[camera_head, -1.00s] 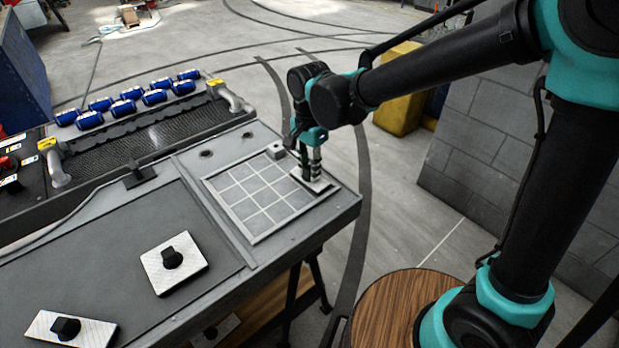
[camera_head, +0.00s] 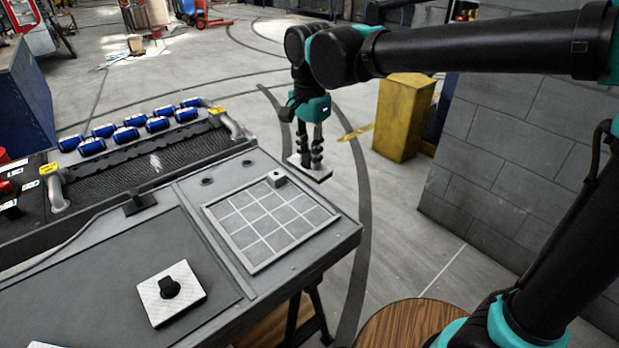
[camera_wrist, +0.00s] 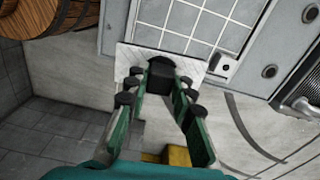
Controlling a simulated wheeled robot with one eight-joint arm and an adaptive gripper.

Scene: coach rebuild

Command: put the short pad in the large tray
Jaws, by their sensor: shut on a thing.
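My gripper (camera_head: 310,160) is shut on the black knob (camera_wrist: 161,76) of a pale, flat pad (camera_head: 323,176). It holds the pad raised near the back right corner of the light-gridded, rimmed tray (camera_head: 270,222) on the bench. The pad (camera_wrist: 130,62) also shows in the wrist view, its knob between the fingertips (camera_wrist: 160,92), with the tray grid (camera_wrist: 190,25) beyond it. Another pale pad (camera_head: 185,304) with a black knob lies on the dark panel (camera_head: 100,270). I cannot tell its length against the held one.
A small grey block (camera_head: 277,179) stands at the tray's back corner. Blue cylinders (camera_head: 127,134) and a grey handle (camera_head: 228,124) are at the back left. A yellow bin (camera_head: 403,115) and grey block wall (camera_head: 520,150) stand beyond the bench. The gridded tray is empty.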

